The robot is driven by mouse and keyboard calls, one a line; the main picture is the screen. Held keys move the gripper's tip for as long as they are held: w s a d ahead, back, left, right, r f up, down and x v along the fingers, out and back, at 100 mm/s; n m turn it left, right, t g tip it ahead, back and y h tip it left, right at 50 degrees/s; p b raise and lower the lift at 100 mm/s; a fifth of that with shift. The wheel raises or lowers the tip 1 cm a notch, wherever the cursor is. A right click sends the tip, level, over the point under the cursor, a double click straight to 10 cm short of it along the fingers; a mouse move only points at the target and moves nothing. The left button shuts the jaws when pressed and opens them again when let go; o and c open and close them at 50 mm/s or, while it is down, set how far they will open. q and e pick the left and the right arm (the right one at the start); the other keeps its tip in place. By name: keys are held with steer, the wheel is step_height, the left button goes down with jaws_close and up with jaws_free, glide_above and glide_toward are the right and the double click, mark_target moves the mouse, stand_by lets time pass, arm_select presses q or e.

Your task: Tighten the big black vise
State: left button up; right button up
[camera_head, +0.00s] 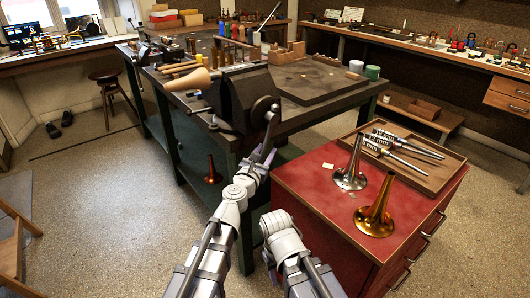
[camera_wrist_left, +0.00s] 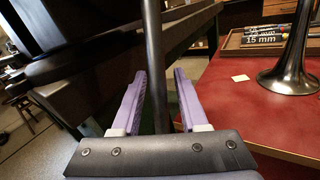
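The big black vise (camera_head: 248,92) is mounted at the near corner of the dark workbench. A wooden cone-shaped piece (camera_head: 193,80) points out to the left beside it. The vise's handle bar (camera_head: 274,117) runs steeply down from its round screw head (camera_head: 262,110). My left gripper (camera_head: 267,153) is at the lower end of this bar. In the left wrist view, the dark bar (camera_wrist_left: 154,60) passes between the two purple fingers (camera_wrist_left: 160,85). The fingers are apart, with a gap visible on the right side of the bar. My right gripper is not visible.
A red-topped cabinet (camera_head: 310,185) stands close on the right. It carries a silver bell (camera_head: 351,170), a brass bell (camera_head: 375,212) and a tray (camera_head: 440,178) of marked rods. The workbench's green leg and shelf (camera_head: 190,165) are to the left.

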arm_select(q)
jaws_close()
stand_by(1.2)
